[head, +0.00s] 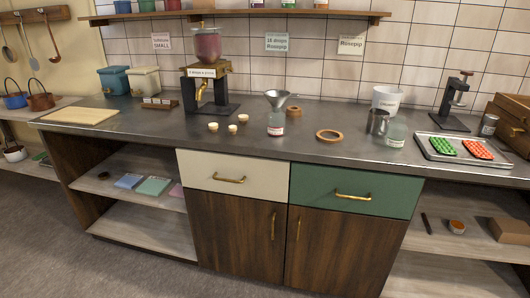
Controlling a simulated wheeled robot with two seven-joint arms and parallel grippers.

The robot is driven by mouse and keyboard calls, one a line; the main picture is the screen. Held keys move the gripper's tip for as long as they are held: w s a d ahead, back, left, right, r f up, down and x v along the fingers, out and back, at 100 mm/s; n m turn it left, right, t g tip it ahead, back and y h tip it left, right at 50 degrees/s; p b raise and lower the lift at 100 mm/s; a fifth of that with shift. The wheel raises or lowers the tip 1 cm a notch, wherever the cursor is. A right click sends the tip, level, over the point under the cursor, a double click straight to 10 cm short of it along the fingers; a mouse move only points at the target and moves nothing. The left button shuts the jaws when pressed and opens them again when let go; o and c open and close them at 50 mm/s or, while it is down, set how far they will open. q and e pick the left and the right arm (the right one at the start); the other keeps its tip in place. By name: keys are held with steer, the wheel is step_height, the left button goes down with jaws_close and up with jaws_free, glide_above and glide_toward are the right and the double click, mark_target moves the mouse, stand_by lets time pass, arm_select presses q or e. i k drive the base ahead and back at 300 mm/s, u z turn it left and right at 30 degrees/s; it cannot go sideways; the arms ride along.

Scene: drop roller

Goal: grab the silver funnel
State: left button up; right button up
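Neither of my grippers shows in the head view.
Small wooden cups (232,129) and a dispenser (208,75) stand to the left. A wooden ring (329,136), a metal cup (377,122), a jar (396,133) and a tray (431,153) are to the right.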

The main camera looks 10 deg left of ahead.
mark_target(277, 98)
steer(key=u, duration=0.95)
steer(key=i, duration=1.2)
steer(key=z, duration=0.5)
steer(key=i, duration=0.4)
steer(key=z, duration=0.45)
